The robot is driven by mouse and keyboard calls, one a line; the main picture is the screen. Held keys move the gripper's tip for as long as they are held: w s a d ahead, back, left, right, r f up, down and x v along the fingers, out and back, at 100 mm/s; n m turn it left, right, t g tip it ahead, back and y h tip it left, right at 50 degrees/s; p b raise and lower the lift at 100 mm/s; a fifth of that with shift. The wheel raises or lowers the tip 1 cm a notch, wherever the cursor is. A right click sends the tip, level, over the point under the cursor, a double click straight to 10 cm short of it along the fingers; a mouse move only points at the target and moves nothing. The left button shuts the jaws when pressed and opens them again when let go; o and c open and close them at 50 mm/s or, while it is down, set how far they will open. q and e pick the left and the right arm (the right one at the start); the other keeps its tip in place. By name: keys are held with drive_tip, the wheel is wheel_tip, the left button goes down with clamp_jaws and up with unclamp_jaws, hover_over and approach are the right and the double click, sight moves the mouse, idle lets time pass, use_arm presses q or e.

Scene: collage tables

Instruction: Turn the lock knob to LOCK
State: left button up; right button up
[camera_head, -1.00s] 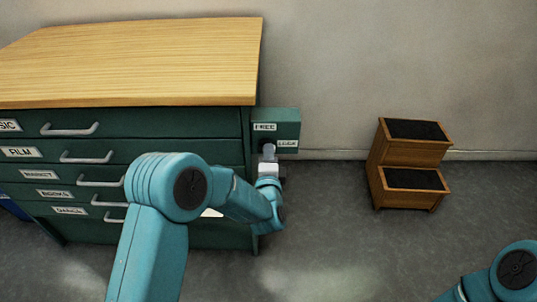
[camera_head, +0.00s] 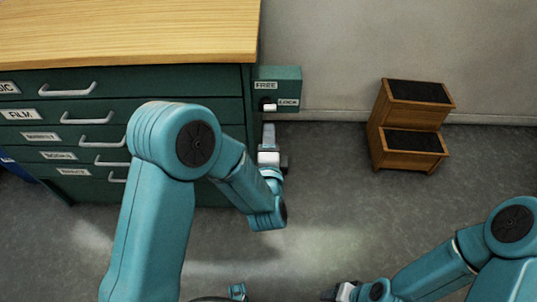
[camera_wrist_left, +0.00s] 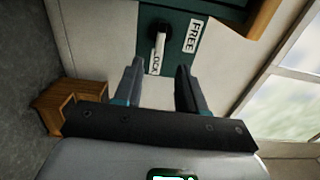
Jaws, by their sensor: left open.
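The lock knob is on a green box at the right side of the green cabinet. It has a dark round base and a white lever (camera_wrist_left: 160,45). FREE (camera_head: 265,86) is printed above it and LOCK (camera_head: 289,102) to its right. In both views the lever (camera_head: 270,107) points towards the LOCK label. My left gripper (camera_head: 268,128) is just below the knob, apart from it. In the left wrist view its two fingers (camera_wrist_left: 158,75) are open and empty, with the lever ahead between them. My right gripper (camera_head: 330,294) is low at the bottom edge; its jaws are unclear.
The cabinet (camera_head: 120,110) has several labelled drawers and a wooden top (camera_head: 130,30). A wooden step stool (camera_head: 410,125) stands to the right by the wall, also visible in the left wrist view (camera_wrist_left: 62,105). The floor between cabinet and stool is clear.

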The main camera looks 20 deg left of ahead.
use_arm(q)
drive_tip(key=v, duration=0.6)
drive_tip(key=shift+s, duration=0.35)
